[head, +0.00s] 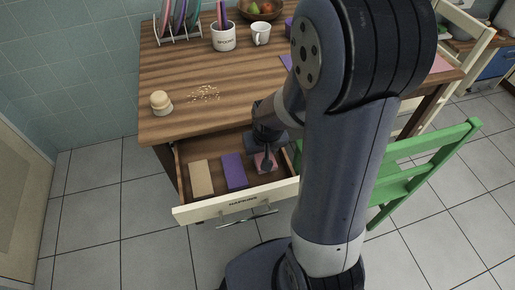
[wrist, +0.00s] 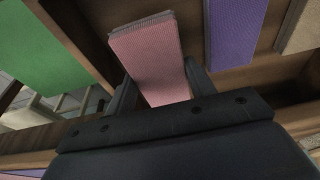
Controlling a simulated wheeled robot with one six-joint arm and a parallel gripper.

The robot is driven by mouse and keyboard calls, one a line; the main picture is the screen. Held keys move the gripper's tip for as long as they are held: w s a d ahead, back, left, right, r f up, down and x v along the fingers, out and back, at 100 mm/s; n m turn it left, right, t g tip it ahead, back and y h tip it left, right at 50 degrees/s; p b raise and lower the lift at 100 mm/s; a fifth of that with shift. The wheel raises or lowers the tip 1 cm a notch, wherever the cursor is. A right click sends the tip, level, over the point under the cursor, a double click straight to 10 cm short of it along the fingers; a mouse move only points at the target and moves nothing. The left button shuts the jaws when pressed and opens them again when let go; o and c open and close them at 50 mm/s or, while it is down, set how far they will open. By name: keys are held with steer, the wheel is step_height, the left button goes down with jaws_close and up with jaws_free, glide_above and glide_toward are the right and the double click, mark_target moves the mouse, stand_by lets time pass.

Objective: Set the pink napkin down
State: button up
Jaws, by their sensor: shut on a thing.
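The pink napkin (wrist: 150,60) is a folded block between the two fingers of my gripper (wrist: 155,92) in the wrist view. My gripper is shut on it. In the head view my gripper (head: 267,160) is inside the open drawer (head: 237,207), at its right part, with the pink napkin (head: 265,162) partly hidden beneath it. I cannot tell whether the napkin touches the drawer floor. A purple napkin (head: 234,171) and a beige napkin (head: 202,178) lie in the drawer to its left.
A green chair (head: 420,165) stands to the right. My arm hides much of the table's right side.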

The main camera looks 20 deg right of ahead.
steer(key=shift+f, duration=0.7)
steer(key=w, duration=0.2)
steer(key=w+f, duration=0.1)
steer(key=w, duration=0.1)
steer(key=shift+f+b, duration=0.2)
steer(key=shift+b, duration=0.15)
steer(key=o, duration=1)
steer(key=shift+o, duration=0.2)
steer(key=shift+s, duration=0.1)
steer(key=p+v, duration=0.3)
steer(key=v, duration=0.9)
steer(key=shift+r, duration=0.2)
